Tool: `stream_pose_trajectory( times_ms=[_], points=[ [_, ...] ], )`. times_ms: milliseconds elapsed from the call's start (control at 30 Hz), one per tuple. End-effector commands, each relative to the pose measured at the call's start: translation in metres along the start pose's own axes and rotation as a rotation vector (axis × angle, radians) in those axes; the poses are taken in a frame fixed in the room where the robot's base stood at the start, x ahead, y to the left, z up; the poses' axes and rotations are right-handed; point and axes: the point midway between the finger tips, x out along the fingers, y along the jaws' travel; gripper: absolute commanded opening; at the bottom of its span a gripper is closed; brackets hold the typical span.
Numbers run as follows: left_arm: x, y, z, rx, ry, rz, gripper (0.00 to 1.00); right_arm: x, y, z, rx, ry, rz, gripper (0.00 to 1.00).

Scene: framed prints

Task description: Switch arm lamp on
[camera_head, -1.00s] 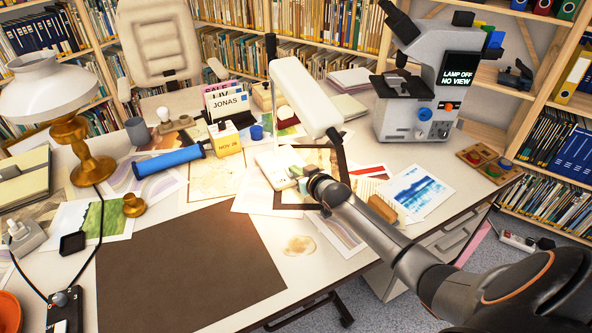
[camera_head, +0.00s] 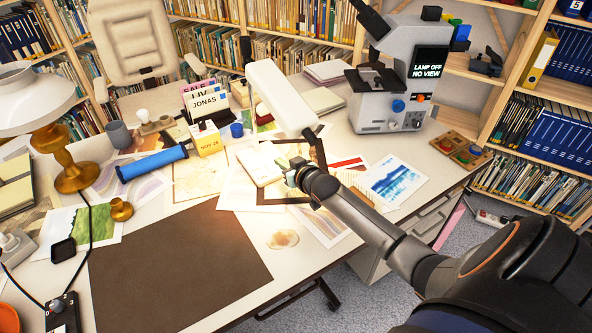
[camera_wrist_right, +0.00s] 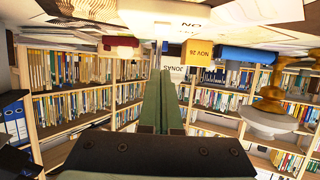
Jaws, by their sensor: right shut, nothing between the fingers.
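The arm lamp has a long white head (camera_head: 280,98) leaning over the desk, with a white base (camera_head: 258,163) below it. My right gripper (camera_head: 286,164) is at the right end of the base, with its fingers closed and empty. Whether the fingertips touch the base I cannot tell. In the right wrist view, which is upside down, the shut greenish fingers (camera_wrist_right: 163,100) point at a white surface (camera_wrist_right: 165,22) with upside-down lettering that seems to read ON. Whether the lamp is lit is unclear. My left gripper is out of view.
A microscope (camera_head: 390,85) with a "LAMP OFF NO VIEW" screen stands at the back right. A brass lamp with a white shade (camera_head: 30,100) stands at left. A blue tube (camera_head: 152,163) and a yellow calendar block (camera_head: 207,140) lie behind the brown mat (camera_head: 175,270), which is clear.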

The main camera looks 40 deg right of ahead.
Motion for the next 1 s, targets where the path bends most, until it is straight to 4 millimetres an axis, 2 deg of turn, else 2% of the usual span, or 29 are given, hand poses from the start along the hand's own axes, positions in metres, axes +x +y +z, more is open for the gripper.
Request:
stream_pose_trajectory(
  times_ms=[200,400,600,1000],
  points=[
    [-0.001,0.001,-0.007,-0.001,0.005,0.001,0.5,-0.037,-0.001,0.009,0.001,0.0,-0.001,0.0],
    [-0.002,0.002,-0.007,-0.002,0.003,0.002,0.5,-0.06,0.0,0.015,0.001,0.0,-0.001,0.0],
    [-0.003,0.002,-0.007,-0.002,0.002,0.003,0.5,-0.068,0.0,0.017,0.001,0.001,0.001,0.0],
    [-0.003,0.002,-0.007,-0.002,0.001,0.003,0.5,-0.068,0.0,0.017,0.001,0.001,0.0,0.0]
  ],
)
